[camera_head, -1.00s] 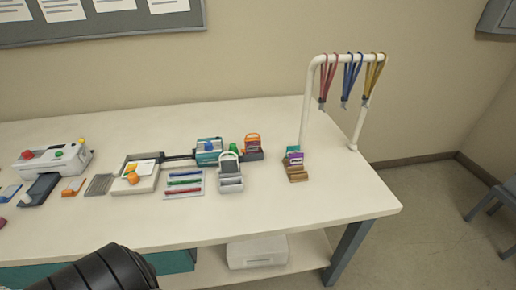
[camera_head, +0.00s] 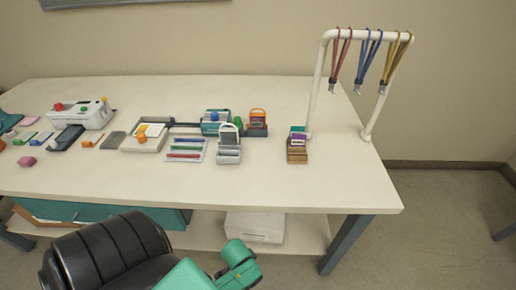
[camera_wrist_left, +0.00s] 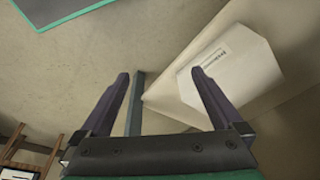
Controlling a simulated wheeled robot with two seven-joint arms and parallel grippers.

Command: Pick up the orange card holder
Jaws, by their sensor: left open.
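The orange card holder (camera_head: 257,119) stands upright at the right end of a dark tray on the far half of the table. A card with a dark front seems to sit in it, though it is too small to read. My left arm shows at the bottom of the head view, in front of the table and well short of the holder. My left gripper (camera_wrist_left: 161,78) is open and empty in the left wrist view, with its fingers apart over the floor and low shelf area. The holder is not in the wrist view. My right gripper is not in view.
A grey holder (camera_head: 229,148) stands just in front and left of the orange one. A brown stepped stand (camera_head: 297,152) and a white rack (camera_head: 318,85) with hanging lanyards are to the right. A white box (camera_wrist_left: 230,70) lies under the table. The table's front right is clear.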

